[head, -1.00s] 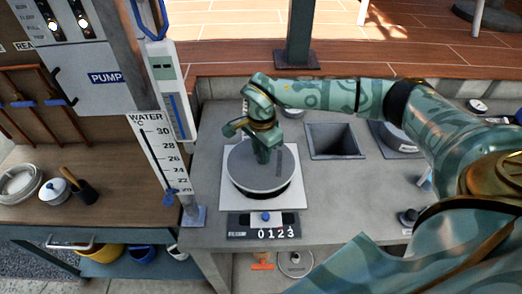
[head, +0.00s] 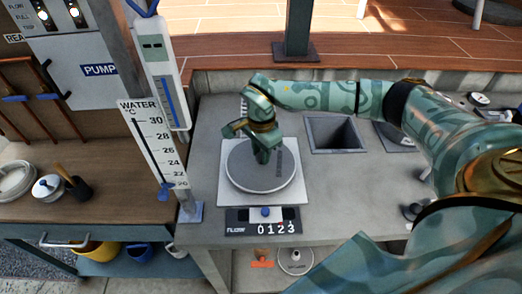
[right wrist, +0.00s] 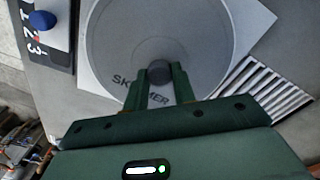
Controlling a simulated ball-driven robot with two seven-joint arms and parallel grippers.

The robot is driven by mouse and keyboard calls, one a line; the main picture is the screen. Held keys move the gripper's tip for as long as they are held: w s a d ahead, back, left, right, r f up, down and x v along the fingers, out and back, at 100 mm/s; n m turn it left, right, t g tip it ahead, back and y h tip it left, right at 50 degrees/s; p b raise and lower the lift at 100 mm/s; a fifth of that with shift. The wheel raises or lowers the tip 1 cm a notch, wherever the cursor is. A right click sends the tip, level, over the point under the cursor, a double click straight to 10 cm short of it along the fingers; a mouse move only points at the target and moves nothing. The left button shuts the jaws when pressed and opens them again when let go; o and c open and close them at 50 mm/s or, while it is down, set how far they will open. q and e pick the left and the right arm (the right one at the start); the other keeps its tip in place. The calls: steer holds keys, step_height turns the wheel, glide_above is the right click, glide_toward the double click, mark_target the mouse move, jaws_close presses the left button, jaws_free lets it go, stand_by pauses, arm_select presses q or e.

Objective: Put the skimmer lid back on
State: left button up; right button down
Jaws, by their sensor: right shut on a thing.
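The round grey skimmer lid (head: 250,180) lies over the white square plate (head: 299,197) on the grey counter, looking level and roughly centred. No dark gap shows around its rim. In the right wrist view the lid (right wrist: 200,35) shows partly covered "SKIMMER" lettering and a dark round knob (right wrist: 158,72). My right gripper (head: 263,155) is above the lid, its fingers pointing down. In the right wrist view its fingers (right wrist: 159,82) are on either side of the knob, shut on it. The opening under the lid is hidden. My left gripper is not in view.
A flow counter (head: 264,221) reading 0123 stands just in front of the plate. A square opening (head: 335,133) is in the counter behind right. The water thermometer (head: 155,145) and a post stand at left. A slatted grille (right wrist: 265,90) lies beside the plate.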

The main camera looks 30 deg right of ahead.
stand_by(0.6)
steer(key=shift+f, duration=0.15)
steer(key=shift+f, duration=0.5)
steer(key=shift+f, duration=0.3)
stand_by(0.9)
steer(key=c, duration=0.9)
jaws_free()
steer(key=shift+r+p, duration=2.2)
steer(key=shift+r, duration=0.3)
